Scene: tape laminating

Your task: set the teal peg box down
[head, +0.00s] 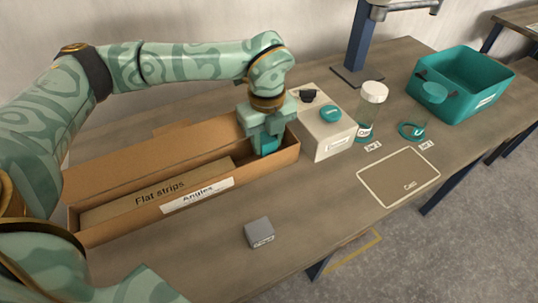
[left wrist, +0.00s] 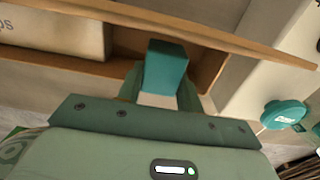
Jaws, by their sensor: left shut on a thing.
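The teal peg box (head: 267,145) is a small teal block between the fingers of my left gripper (head: 264,140). In the left wrist view the teal peg box (left wrist: 165,66) shows between the two fingers (left wrist: 160,85). My left gripper is shut on it, at the right end of the long open cardboard box (head: 262,172). The box's inside shows behind it in the wrist view. I cannot tell whether the peg box touches the bottom. My right gripper is not in view.
A long carton marked "Flat strips" (head: 150,191) fills the left of the cardboard box. A white box (head: 325,137) stands right of it, then a white-lidded jar (head: 367,112) and teal bin (head: 460,84). A grey cube (head: 259,232) sits in front. A marked rectangle (head: 400,177) is empty.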

